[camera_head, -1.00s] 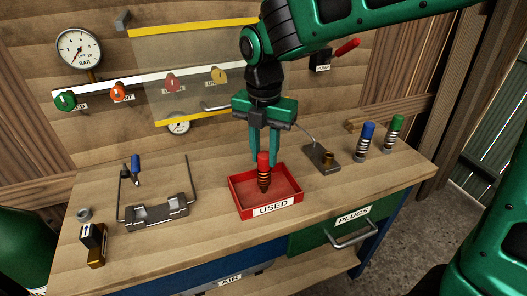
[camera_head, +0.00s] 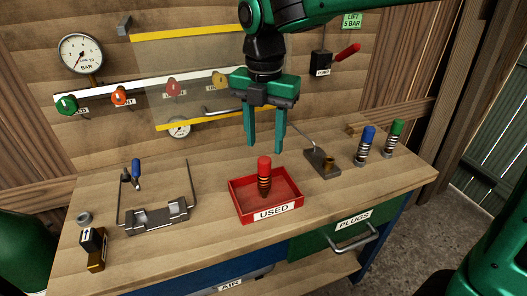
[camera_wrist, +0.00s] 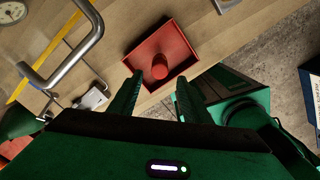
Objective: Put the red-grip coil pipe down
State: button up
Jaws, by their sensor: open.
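The red-grip coil pipe (camera_head: 264,176) stands upright inside the red tray labelled USED (camera_head: 291,203), its red grip on top and dark coil below. My gripper (camera_head: 265,147) is open and empty above the tray, its fingertips apart from the grip. In the wrist view, the red grip (camera_wrist: 160,67) shows from above inside the red tray (camera_wrist: 181,31), beyond my open fingers (camera_wrist: 154,97).
Blue-grip (camera_head: 365,145) and green-grip (camera_head: 393,138) coil pipes stand at the right of the bench. A dark block with a brass fitting (camera_head: 322,162) is right of the tray. A metal cradle (camera_head: 155,217) is at left. A clear panel with yellow edges (camera_head: 195,33) is behind.

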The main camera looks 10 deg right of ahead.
notch_tip(320, 180, up, 6)
jog(key=shift+s, duration=0.1)
jog(key=s+d+f+m, duration=0.2)
jog(key=d+m, duration=0.4)
jog(key=d, duration=0.2)
jog(key=s+d+f+m, duration=0.2)
jog(key=d+m, duration=0.4)
jog(key=d, duration=0.2)
jog(key=s+d+f+m, duration=0.2)
jog(key=d+m, duration=0.5)
jog(key=d, duration=0.2)
jog(key=s+d+f+m, duration=0.4)
jog(key=s+d+m, duration=0.1)
jog(key=s+m, duration=0.2)
jog(key=s+d+f+m, duration=0.4)
jog(key=s+m, duration=0.4)
jog(key=m, duration=0.2)
jog(key=shift+s+d+f, duration=0.15)
jog(key=shift+d+f, duration=0.05)
jog(key=shift+d, duration=0.55)
jog(key=shift+g, duration=0.3)
